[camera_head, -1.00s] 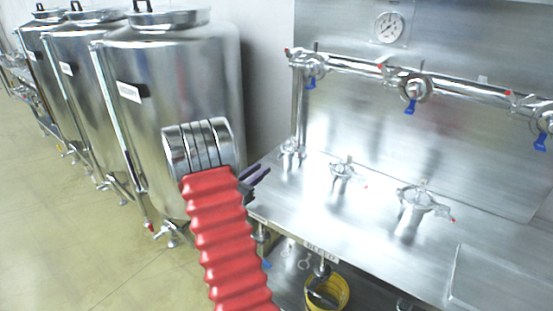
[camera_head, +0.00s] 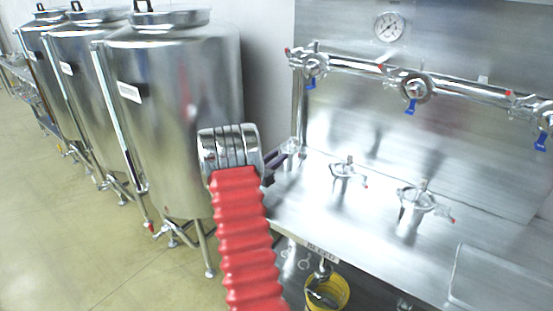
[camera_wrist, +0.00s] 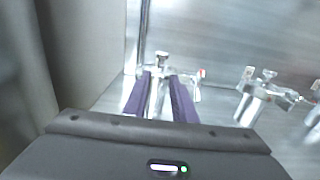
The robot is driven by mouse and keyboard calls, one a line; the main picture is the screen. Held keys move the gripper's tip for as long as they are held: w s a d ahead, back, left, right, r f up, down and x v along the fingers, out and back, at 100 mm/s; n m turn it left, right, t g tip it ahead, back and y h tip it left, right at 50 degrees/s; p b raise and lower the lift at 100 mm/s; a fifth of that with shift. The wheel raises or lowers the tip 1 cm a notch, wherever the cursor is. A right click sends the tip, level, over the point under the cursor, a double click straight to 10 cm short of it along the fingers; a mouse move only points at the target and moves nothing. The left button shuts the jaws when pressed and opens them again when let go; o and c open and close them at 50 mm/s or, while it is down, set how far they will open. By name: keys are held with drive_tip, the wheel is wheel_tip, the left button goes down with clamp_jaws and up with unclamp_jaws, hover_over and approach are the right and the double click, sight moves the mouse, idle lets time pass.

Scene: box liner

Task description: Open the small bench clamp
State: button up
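The small bench clamp (camera_head: 291,148) is a metal clamp on a short pipe stub, leftmost on the steel bench. In the wrist view the clamp (camera_wrist: 161,68) sits upright, with a top nut and a red-tipped part at its right. My gripper (camera_head: 277,158) is just left of it in the head view. In the wrist view my gripper (camera_wrist: 159,80) is open, its two purple fingers apart with the clamp's stub showing in the gap. I cannot tell whether the fingertips reach around it or stop short. The clamp's lower part is partly hidden.
A middle clamp (camera_head: 346,169) and a larger clamp (camera_head: 416,198) stand to the right on the bench (camera_head: 330,222). A pipe with blue-handled valves (camera_head: 414,88) runs above. Steel tanks (camera_head: 170,110) stand left. A yellow bucket (camera_head: 330,290) is below the bench edge.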

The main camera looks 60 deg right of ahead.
clamp_jaws()
idle(1.4)
